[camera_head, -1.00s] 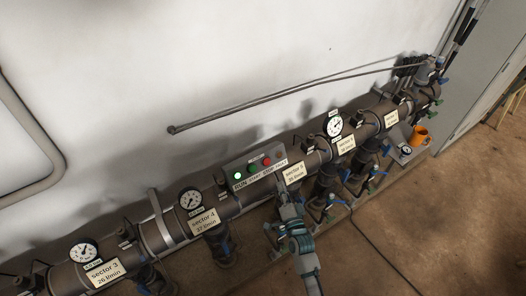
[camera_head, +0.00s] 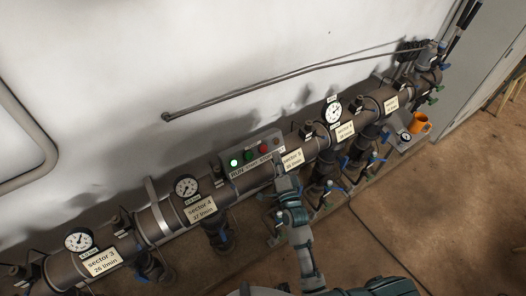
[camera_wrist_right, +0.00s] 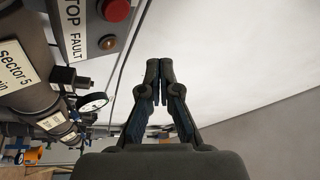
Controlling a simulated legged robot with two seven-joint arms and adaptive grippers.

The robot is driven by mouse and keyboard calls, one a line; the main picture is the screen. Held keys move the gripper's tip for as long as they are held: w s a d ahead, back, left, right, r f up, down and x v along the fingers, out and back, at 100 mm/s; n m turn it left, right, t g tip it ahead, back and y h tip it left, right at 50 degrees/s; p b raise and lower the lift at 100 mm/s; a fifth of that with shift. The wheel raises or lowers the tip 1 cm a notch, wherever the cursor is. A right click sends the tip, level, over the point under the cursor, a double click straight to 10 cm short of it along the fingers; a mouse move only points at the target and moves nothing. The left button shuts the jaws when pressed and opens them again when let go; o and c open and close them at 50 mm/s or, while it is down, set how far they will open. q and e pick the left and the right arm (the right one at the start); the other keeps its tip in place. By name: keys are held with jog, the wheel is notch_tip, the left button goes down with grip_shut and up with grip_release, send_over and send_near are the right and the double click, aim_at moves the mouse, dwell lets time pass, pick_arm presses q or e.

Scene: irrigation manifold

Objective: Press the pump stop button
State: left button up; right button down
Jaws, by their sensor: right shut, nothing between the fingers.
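The pump control box (camera_head: 242,174) sits on the pipe in the head view, with a lit green RUN lamp (camera_head: 233,162), a green start button (camera_head: 249,155), the red stop button (camera_head: 264,149) and a dark fault lamp (camera_head: 277,144). The red stop button (camera_wrist_right: 115,10) is cut by the top edge of the wrist view, left of my fingertips. My right gripper (camera_head: 280,160) is shut and empty, its tips just below the box's right end. It shows in the wrist view (camera_wrist_right: 159,66), with no contact visible on the button. My left gripper is not in view.
A long pipe manifold with gauges (camera_head: 186,187) and sector labels (camera_head: 292,160) runs along the white wall. A thin rod (camera_head: 290,78) stands out above it. An orange cup (camera_head: 418,121) is at the right. Floor in front is mostly clear.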

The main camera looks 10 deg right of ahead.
aim_at(263, 148)
jog(key=w+f+b, duration=0.1)
jog(key=w+a+f+b, duration=0.1)
jog(key=w, duration=0.1)
jog(key=w+a+f+b, duration=0.1)
jog(key=w, duration=0.1)
jog(key=shift+d, duration=0.3)
dwell(0.4)
jog(key=shift+a, duration=0.2)
dwell(0.6)
jog(key=shift+w+f, duration=0.15)
jog(key=shift+w, duration=0.1)
